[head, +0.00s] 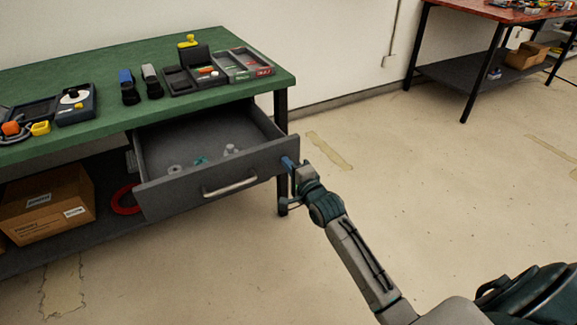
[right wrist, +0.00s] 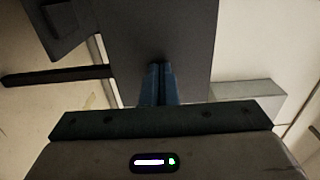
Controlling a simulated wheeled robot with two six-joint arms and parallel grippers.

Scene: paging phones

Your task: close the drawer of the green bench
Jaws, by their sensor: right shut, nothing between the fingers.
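The green bench (head: 150,62) stands at the left of the head view. Its grey drawer (head: 215,186) is pulled out, with a pale bar handle (head: 230,187) on the front. Several small parts lie inside the drawer. My right gripper (head: 288,162) is shut and empty, its blue fingertips at the right end of the drawer front. In the right wrist view the shut fingers (right wrist: 160,82) meet a dark grey panel (right wrist: 160,35); I cannot tell for sure whether they touch it. My left gripper is not in view.
A cardboard box (head: 48,205) and a red ring (head: 124,200) are on the shelf below. Phones, trays and a yellow item (head: 188,41) are on the bench top. A red-topped table (head: 490,10) stands far right. The floor right of the bench is clear.

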